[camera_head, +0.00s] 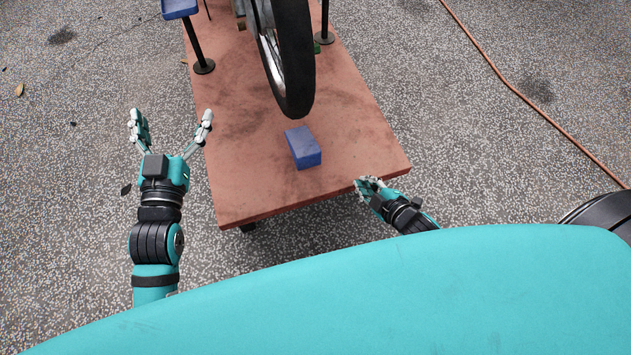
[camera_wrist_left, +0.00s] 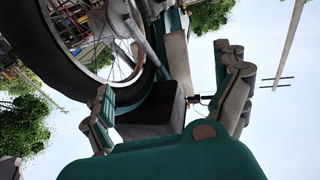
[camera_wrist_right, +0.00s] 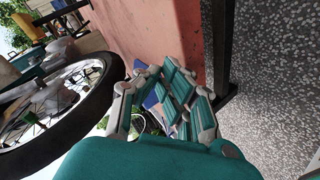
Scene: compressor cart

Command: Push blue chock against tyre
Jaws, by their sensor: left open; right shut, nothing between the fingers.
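The blue chock (camera_head: 303,147) lies on the red cart deck (camera_head: 250,190), just in front of the black tyre (camera_head: 297,95), with a small strip of deck seeming to show between them. My left gripper (camera_head: 171,122) is open and empty at the left edge of the deck. My right gripper (camera_head: 368,184) is shut and empty near the deck's front right corner, to the right of and nearer than the chock. In the right wrist view the fingers (camera_wrist_right: 170,95) partly hide a blue patch (camera_wrist_right: 152,99), likely the chock, and the tyre (camera_wrist_right: 95,100) stands to the left.
Two dark posts with round bases (camera_head: 204,66) (camera_head: 324,37) stand on the deck on either side of the wheel. Speckled ground surrounds the cart. An orange cable (camera_head: 510,85) runs across the ground at the right. The deck's front left is clear.

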